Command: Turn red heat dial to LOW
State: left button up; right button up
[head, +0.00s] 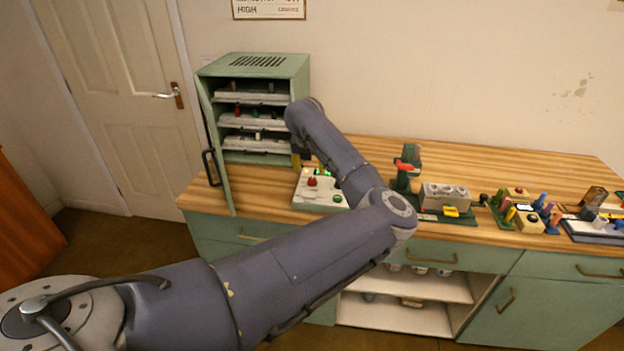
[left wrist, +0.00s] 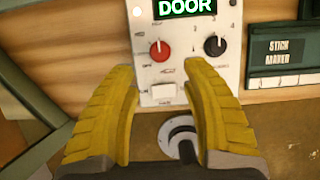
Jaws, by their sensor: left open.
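The red heat dial (left wrist: 159,50) is a round red knob with a pale pointer mark on a light control panel (left wrist: 181,75). It also shows in the head view (head: 312,181), on the panel (head: 322,203) on the worktop. My left gripper (left wrist: 159,70) is open, with its two yellow fingers apart. In the left wrist view the dial lies just beyond the fingertips, between their lines; I see no contact. In the head view the left gripper (head: 300,160) is mostly hidden behind my arm, close to the panel. The small dial labels are too blurred to read. My right gripper is not in view.
A black dial (left wrist: 214,46) is right of the red one. A green display (left wrist: 185,8) reads DOOR above; a white switch (left wrist: 163,92) is below. The green cabinet (head: 254,66) with its door open stands behind left. A green stand (head: 406,168) is to the right.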

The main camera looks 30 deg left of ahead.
aim_at(312, 179)
pick_arm(q)
jog(key=shift+x, duration=3.95)
jog(key=shift+w, duration=0.1)
jog(key=shift+c, duration=0.4)
grip_shut()
jog(key=shift+r, duration=0.1)
